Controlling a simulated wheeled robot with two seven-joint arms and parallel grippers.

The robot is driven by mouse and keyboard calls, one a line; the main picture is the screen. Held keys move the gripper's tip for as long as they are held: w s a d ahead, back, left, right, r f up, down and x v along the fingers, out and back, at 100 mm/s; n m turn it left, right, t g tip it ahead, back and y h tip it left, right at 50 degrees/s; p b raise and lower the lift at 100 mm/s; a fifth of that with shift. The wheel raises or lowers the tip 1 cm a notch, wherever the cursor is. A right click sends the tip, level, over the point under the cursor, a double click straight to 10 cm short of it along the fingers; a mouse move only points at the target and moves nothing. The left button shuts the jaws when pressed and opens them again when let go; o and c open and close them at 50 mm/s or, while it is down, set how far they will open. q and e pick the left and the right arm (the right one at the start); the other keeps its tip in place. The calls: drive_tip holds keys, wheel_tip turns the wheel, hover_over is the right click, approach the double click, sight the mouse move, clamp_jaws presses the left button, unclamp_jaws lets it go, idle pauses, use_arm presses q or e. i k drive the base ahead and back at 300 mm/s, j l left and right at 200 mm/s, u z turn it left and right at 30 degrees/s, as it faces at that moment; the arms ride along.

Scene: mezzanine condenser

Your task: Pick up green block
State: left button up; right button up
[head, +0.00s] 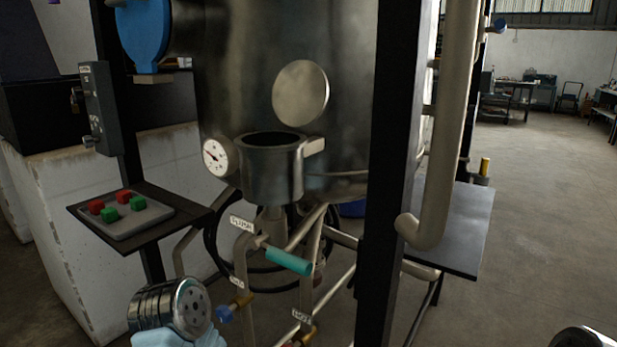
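Two green blocks lie in a shallow grey tray (150,222) at the left. One green block (110,215) is at the tray's near side, and the other green block (137,203) is farther back and to the right. A red block (96,206) and another red block (123,196) lie beside them. The blocks are apart from any part of me. A silver and light-blue part of my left arm shows at the lower left, below the tray. The fingers of both grippers are out of view.
The tray rests on a dark shelf (190,222) beside a black post. A large metal vessel (225,70) with an open round port (272,182) and a gauge (219,157) stands behind. Pipes and a teal-handled valve (288,262) are at centre. A black upright (393,180) stands right of centre.

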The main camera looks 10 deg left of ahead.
sight(110, 215)
drive_tip(key=k+j+u, duration=0.15)
drive_tip(key=u, duration=0.25)
drive_tip(key=k+j+u, duration=0.2)
drive_tip(key=u, duration=0.25)
drive_tip(key=k+j+u, duration=0.1)
drive_tip(key=j+u, duration=0.15)
drive_tip(key=u, duration=0.15)
